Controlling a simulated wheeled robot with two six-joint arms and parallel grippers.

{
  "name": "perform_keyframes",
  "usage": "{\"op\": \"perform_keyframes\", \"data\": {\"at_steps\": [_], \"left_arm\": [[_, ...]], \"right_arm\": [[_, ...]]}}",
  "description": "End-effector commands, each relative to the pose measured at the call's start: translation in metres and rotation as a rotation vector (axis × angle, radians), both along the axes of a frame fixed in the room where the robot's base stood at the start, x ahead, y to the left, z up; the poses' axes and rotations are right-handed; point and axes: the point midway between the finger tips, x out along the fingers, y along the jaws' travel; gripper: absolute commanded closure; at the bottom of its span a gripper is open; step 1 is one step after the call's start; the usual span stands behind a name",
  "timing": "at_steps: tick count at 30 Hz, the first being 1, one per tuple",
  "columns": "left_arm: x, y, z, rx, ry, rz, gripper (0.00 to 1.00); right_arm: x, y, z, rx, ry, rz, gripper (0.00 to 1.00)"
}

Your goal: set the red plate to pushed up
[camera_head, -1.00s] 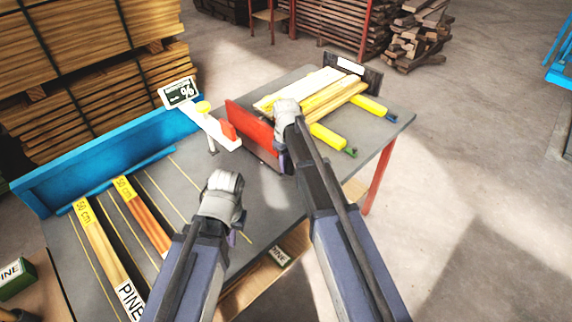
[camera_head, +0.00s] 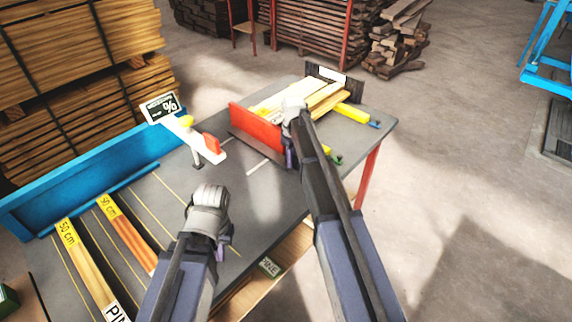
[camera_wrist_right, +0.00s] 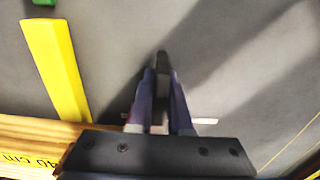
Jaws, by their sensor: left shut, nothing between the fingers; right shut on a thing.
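The red plate (camera_head: 256,128) stands upright across the grey table, at the near left side of the stacked planks (camera_head: 302,98). A black end plate (camera_head: 345,86) stands at their far side. My right gripper (camera_head: 290,156) is at the plate's right end, low down. My left gripper (camera_head: 223,245) is shut and empty over the table, well in front of the plate.
Yellow bars with blue and green tips (camera_head: 351,113) stick out right of the planks. A white arm with a red end (camera_head: 208,143) stands left of the plate. Labelled strips (camera_head: 85,255) lie at front left by a blue rail (camera_head: 95,172). The table's middle is clear.

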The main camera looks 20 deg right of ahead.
Motion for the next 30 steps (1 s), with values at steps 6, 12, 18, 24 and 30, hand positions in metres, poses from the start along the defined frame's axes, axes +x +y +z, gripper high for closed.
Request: {"op": "perform_keyframes", "data": {"at_steps": [6,12,18,24,30], "left_arm": [[0.000,0.000,0.000,0.000,0.000,0.000,1.00],[0.000,0.000,0.000,0.000,0.000,0.000,1.00],[0.000,0.000,0.000,0.000,0.000,0.000,1.00],[0.000,0.000,0.002,0.000,0.000,0.000,1.00],[0.000,0.000,0.014,0.000,0.000,0.000,1.00]], "right_arm": [[0.001,0.000,0.000,-0.001,-0.002,0.000,1.00],[0.000,0.000,0.000,0.000,-0.001,0.000,0.61],[0.000,0.000,0.000,0.000,-0.001,0.000,0.53],[0.000,0.000,0.002,-0.001,-0.001,0.000,0.53],[0.000,0.000,0.014,-0.001,-0.001,0.000,0.53]]}}
